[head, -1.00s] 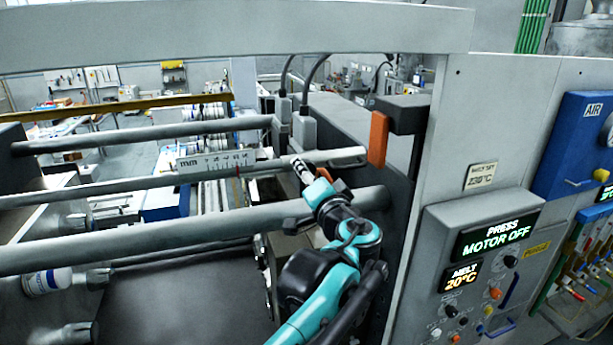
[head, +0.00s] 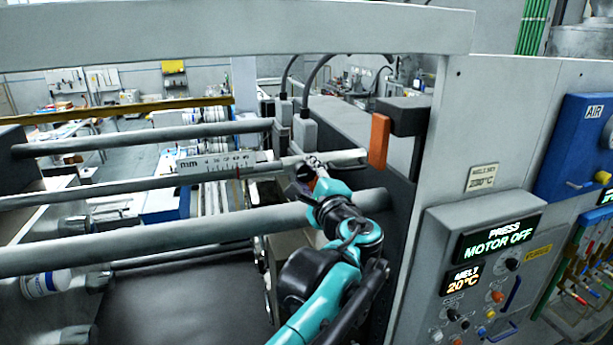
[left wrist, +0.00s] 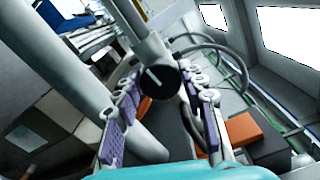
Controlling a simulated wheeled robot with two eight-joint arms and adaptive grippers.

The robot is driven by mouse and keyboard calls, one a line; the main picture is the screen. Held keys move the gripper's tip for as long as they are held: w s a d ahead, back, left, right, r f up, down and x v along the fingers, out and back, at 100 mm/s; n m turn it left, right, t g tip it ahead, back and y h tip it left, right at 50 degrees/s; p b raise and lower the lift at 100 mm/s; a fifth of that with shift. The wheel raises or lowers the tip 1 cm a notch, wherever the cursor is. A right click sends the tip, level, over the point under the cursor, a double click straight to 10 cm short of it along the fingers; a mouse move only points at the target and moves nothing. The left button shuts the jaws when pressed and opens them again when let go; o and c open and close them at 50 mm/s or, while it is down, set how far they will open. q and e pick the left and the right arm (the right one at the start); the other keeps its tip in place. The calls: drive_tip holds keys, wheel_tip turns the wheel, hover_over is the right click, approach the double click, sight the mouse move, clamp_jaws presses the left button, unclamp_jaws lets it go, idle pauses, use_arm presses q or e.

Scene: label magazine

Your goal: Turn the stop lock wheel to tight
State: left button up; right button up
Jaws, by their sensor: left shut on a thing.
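In the left wrist view, the stop lock wheel (left wrist: 160,79) is a dark round knob with a white line on its face, at the end of a grey bar. The purple-padded fingers of my left gripper (left wrist: 164,88) stand on either side of it, shut on it. In the head view my left gripper (head: 307,173) is at the right part of the middle bar, near the orange block. The wheel is hidden there behind the fingers. My right gripper is not in view.
Grey horizontal bars (head: 130,243) cross in front of and behind the gripper. A mm scale (head: 215,163) with a red mark sits on the middle bar. An orange block (head: 379,140) hangs close on the right. The control panel (head: 480,270) reads "MOTOR OFF".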

use_arm(q)
drive_tip(key=m, duration=0.3)
drive_tip(key=shift+m, duration=2.1)
drive_tip(key=o, duration=1.1)
drive_tip(key=shift+o, duration=0.2)
drive_tip(key=v, duration=1.2)
